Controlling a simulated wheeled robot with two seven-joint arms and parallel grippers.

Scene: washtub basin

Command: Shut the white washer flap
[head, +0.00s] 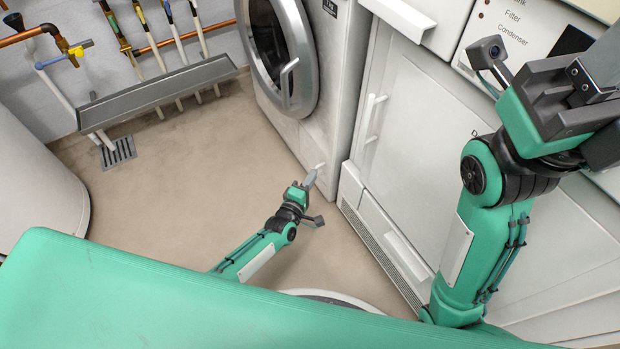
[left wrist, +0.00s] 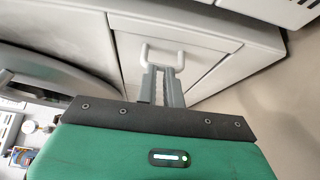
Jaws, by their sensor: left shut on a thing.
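The white washer (head: 338,85) with its round door stands at the back centre of the head view. My left gripper (head: 311,178) reaches low to the washer's front, at its bottom right corner. In the left wrist view the pale flap (left wrist: 188,58) carries a small white loop handle (left wrist: 161,47). My left gripper's grey fingers (left wrist: 162,82) are closed together on this handle. The fingers cover part of the flap, and I cannot tell how far it stands open. My right gripper (head: 565,95) is raised at the right, away from the washer; its fingertips do not show clearly.
A white cabinet-like appliance (head: 425,110) with a vertical handle stands right of the washer. A grey shelf (head: 160,92) and pipes run along the left wall. A floor drain (head: 118,152) lies below. The beige floor (head: 190,190) before the washer is clear.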

